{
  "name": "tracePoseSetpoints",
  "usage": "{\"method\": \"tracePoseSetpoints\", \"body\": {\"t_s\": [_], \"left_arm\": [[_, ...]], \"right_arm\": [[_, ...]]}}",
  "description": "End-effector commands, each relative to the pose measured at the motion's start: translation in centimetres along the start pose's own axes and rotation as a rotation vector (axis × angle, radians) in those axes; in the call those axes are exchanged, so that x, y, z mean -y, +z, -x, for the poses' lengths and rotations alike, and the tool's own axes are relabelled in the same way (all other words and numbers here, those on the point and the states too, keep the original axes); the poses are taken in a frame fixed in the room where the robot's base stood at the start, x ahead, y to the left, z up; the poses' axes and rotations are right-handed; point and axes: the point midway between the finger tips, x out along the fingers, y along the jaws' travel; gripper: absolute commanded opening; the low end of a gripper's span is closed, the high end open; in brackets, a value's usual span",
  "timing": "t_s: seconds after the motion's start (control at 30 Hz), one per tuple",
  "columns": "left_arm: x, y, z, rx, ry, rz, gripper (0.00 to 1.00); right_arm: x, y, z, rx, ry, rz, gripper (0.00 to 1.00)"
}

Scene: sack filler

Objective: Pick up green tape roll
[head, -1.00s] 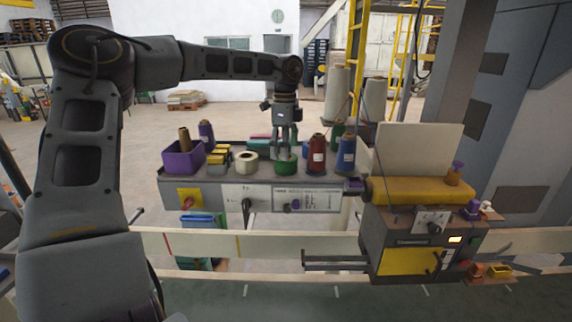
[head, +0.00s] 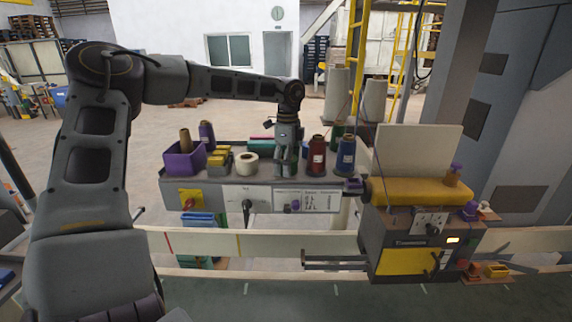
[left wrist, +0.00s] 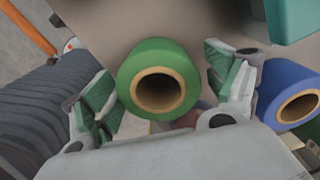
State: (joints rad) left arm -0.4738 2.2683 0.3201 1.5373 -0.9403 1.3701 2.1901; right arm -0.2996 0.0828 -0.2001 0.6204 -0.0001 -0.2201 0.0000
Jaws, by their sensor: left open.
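The green tape roll (left wrist: 158,55) shows large in the left wrist view, with its tan cardboard core facing the camera. My left gripper (left wrist: 164,98) is open, with one finger on each side of the roll. Small gaps seem to separate the fingers from its rim; I cannot tell whether either touches. In the head view my left gripper (head: 286,168) points down at the grey shelf (head: 262,183), and its fingers hide nearly all of the roll. My right gripper is not in view.
A white tape roll (head: 246,165) and yellow blocks (head: 218,160) stand left of the gripper, then a purple bin (head: 181,161). A red thread cone (head: 317,158) and a blue cone (head: 345,156) stand close on the right. A blue roll (left wrist: 285,82) shows in the wrist view.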

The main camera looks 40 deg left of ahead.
Motion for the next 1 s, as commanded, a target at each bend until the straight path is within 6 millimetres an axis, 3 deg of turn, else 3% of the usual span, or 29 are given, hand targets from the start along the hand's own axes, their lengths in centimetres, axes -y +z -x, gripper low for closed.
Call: {"method": "tracePoseSetpoints", "body": {"t_s": [0.4,0.77,1.0], "left_arm": [[0.01,-0.01,0.01,-0.001,0.000,0.000,0.86],[0.01,-0.01,0.02,-0.001,0.000,0.000,0.40],[0.02,-0.02,0.06,-0.001,-0.001,0.000,0.37]], "right_arm": [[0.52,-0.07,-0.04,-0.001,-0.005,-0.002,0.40],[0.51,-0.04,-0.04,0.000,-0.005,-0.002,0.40],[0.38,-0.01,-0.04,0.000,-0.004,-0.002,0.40]]}}
